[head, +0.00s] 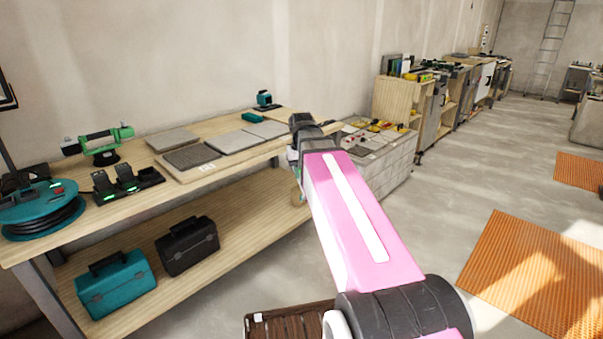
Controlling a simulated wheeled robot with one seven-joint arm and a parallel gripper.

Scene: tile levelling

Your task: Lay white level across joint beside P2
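I cannot pick out the white level in the head view. My pink and white arm reaches from the lower right toward the workbench (240,170). Its dark wrist end is over the bench's right end. My gripper's fingers are hidden or too small to make out there. Right of the wrist stands a low pale block-built stand (388,170) with grey tiles and several yellow and red pieces on top. My arm covers part of it. No P2 mark can be read and the joint cannot be told. Several grey tiles (237,141) lie flat on the bench.
A green-handled tool (97,141), black chargers (127,183) and a teal cable reel (43,208) crowd the bench's left. A teal device (264,99) stands at the back. Two toolboxes sit on the shelf below. Wooden cabinets (403,98) line the wall. Floor to the right is open around orange mats (540,275).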

